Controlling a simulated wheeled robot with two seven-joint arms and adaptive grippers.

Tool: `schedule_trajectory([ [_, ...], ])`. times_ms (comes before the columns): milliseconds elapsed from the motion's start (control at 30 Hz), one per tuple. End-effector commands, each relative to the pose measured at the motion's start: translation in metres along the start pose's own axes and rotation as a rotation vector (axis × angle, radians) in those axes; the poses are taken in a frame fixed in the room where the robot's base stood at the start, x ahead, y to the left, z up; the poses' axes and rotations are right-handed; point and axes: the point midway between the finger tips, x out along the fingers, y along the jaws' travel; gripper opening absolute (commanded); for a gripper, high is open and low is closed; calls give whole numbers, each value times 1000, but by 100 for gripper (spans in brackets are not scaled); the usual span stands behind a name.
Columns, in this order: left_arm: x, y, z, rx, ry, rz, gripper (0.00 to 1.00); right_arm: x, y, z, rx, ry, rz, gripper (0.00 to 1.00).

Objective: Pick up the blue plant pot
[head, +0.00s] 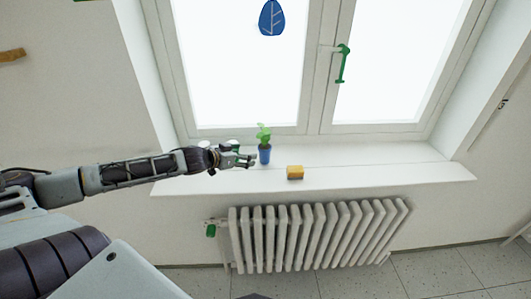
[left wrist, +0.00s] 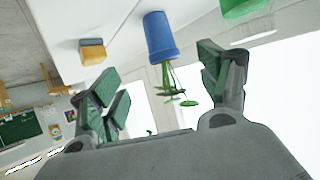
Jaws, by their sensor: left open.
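The blue plant pot (head: 265,154) holds a green plant and stands upright on the white windowsill in the head view. In the left wrist view the blue pot (left wrist: 160,36) appears upside down, with its green leaves hanging toward the space between my fingers. My left gripper (head: 252,160) is open and comes in from the left, just beside the pot. Its two fingers (left wrist: 160,80) are spread in the left wrist view, and nothing is between their pads except leaves seen beyond. My right gripper is not in view.
A yellow block (head: 295,172) lies on the windowsill (head: 390,172) to the right of the pot; it also shows in the left wrist view (left wrist: 93,52). A green container (left wrist: 245,8) stands near the pot. The window is behind, and a radiator (head: 310,237) is below the sill.

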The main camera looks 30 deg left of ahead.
Motion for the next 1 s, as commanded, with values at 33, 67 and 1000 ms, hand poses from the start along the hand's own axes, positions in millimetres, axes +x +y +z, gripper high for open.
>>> schedule_trajectory([
  [33,0,0,0,0,0,0,76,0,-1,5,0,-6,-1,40],
  [67,0,0,0,0,0,0,76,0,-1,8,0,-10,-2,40],
  [1000,17,0,0,-1,2,0,76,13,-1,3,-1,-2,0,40],
])
